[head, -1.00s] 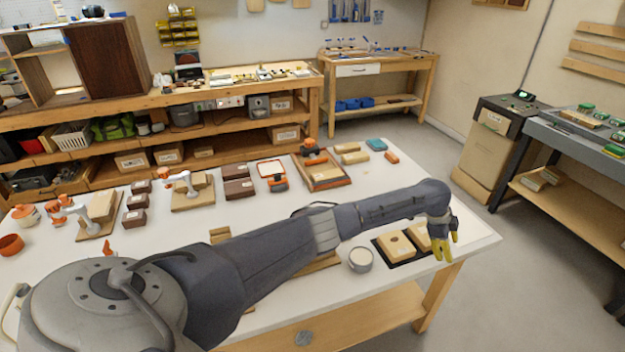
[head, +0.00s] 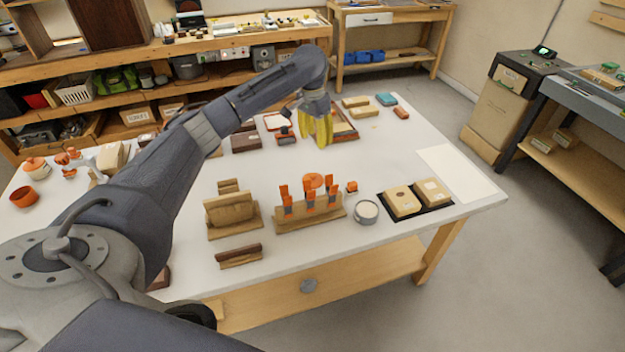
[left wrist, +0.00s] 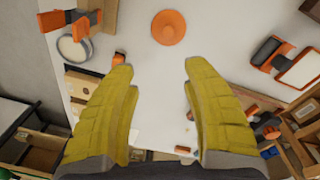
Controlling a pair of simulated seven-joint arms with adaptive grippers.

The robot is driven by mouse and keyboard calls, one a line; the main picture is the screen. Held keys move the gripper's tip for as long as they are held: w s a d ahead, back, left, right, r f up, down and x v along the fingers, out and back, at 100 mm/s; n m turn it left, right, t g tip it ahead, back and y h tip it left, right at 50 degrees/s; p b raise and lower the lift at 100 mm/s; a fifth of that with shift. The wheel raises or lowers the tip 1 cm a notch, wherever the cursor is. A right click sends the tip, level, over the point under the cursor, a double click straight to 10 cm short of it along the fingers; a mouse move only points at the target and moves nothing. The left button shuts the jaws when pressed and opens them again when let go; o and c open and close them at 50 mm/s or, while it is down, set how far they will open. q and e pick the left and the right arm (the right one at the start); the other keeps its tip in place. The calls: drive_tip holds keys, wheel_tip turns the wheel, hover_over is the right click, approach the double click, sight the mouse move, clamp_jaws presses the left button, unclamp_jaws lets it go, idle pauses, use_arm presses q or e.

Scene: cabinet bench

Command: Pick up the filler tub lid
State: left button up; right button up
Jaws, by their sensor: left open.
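The filler tub lid, an orange round disc (head: 313,181), lies on the white table behind the wooden clamp rack. It also shows in the left wrist view (left wrist: 170,27), at the top, ahead of the fingertips and apart from them. The open filler tub (head: 366,211), grey with pale contents, stands to the right of the lid. My left gripper (head: 317,138) is above the table, farther back than the lid, pointing down. Its yellow fingers are spread and empty, as the left wrist view shows (left wrist: 159,68). My right gripper is not in view.
The clamp rack (head: 310,219) holds upright orange clamps in front of the lid. A small orange piece (head: 352,187) lies to its right. Two boxes sit on a black mat (head: 447,203). A framed tray (head: 347,124) is behind my gripper. The table right of my gripper is mostly clear.

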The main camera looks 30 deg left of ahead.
use_arm(q)
hover_over(313, 174)
drive_tip(key=shift+y, duration=0.4)
drive_tip(key=f, duration=1.1)
drive_tip(key=shift+s, duration=0.2)
drive_tip(key=shift+w+f, duration=0.2)
drive_tip(key=shift+f, duration=2.8)
drive_tip(key=shift+c, duration=0.2)
clamp_jaws()
